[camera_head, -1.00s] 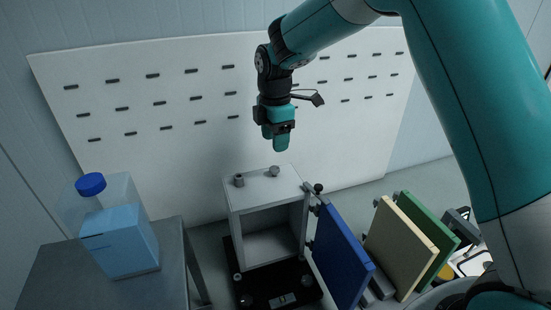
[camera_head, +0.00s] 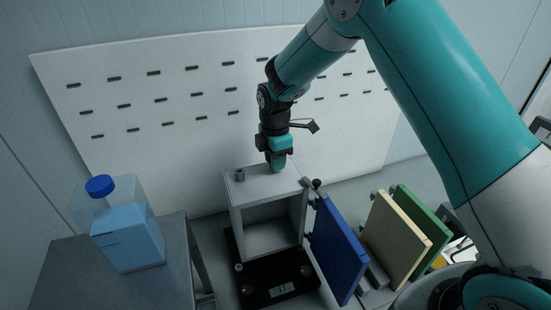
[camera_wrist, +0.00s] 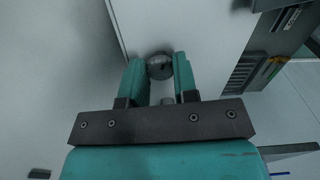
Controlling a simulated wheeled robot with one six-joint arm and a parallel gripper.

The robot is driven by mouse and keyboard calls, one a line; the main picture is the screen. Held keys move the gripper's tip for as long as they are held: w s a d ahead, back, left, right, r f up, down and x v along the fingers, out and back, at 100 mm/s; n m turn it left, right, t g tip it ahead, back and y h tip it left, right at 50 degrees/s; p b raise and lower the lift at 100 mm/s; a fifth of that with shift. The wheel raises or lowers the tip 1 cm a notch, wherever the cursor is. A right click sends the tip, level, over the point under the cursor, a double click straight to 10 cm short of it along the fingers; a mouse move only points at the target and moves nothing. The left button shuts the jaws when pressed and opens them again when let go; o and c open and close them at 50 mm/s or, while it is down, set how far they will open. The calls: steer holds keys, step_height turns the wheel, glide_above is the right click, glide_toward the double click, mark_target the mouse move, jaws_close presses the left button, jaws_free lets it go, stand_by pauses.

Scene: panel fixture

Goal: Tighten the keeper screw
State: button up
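A round grey screw head (camera_wrist: 159,66) stands on top of the pale box (camera_head: 250,188). In the wrist view it sits between the two fingertips of my gripper (camera_wrist: 160,70). The fingers lie close on both sides of it; whether they press on it cannot be told. In the head view my gripper (camera_head: 277,166) points down at the right part of the box top and hides this screw. A second small grey knob (camera_head: 240,175) stands on the left of the box top, clear of the gripper.
A blue door panel (camera_head: 337,250) is hinged open at the box's right. Cream (camera_head: 397,245) and green (camera_head: 425,228) panels stand further right. A bottle with a blue cap (camera_head: 128,235) stands on a side table (camera_head: 70,280) at left. A slotted white board (camera_head: 150,120) is behind.

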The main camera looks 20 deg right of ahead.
steer(key=shift+c, duration=0.5)
steer(key=shift+m, duration=0.3)
